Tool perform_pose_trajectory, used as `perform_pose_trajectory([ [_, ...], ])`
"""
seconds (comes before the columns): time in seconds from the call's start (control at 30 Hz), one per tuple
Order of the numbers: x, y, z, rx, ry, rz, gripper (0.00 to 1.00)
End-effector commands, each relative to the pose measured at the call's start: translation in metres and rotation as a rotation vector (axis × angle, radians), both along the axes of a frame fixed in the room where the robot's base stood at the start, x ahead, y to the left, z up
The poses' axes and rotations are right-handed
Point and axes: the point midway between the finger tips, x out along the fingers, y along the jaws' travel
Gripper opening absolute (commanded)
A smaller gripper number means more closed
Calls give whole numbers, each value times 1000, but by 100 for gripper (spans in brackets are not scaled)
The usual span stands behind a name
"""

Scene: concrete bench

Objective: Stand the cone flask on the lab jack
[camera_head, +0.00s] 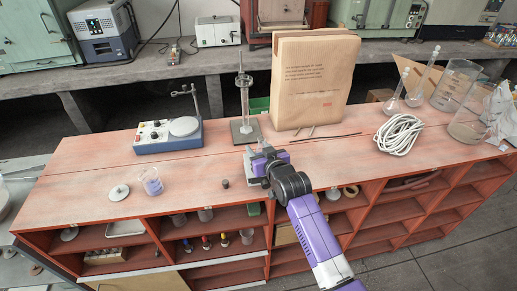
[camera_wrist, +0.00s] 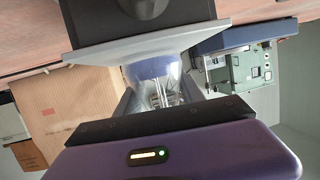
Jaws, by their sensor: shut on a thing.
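My gripper (camera_head: 262,158) is over the front middle of the bench, and its jaws (camera_wrist: 160,100) are shut on the cone flask (camera_wrist: 152,70). The flask is clear glass with some blue liquid at its wide end. In the upside-down wrist view its base is at the edge of a grey plate (camera_wrist: 95,50), which appears to be the top of the lab jack. Whether base and plate touch, I cannot tell. In the head view a small pale part of the jack (camera_head: 250,166) shows beside my gripper; the flask is mostly hidden there.
A stirrer hotplate (camera_head: 168,137) and a stand with a glass cylinder (camera_head: 245,105) are behind left. A large paper bag (camera_head: 312,85) stands behind my gripper. A beaker (camera_head: 151,183) and small dark stopper (camera_head: 225,183) are left, a white cable coil (camera_head: 399,134) right.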

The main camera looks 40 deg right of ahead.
Motion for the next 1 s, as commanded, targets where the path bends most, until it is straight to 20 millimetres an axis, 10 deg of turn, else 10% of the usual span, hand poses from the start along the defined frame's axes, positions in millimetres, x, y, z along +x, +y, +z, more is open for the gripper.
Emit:
perform_pose_trajectory([
  [0.37, 0, 0, -4, 0, -1, 0, 0],
  [0.4, 0, 0, -4, 0, 0, 0, 49],
  [0.5, 0, 0, -4, 0, 0, 0, 68],
  [1.0, -10, 4, 1, 0, -1, 0, 68],
])
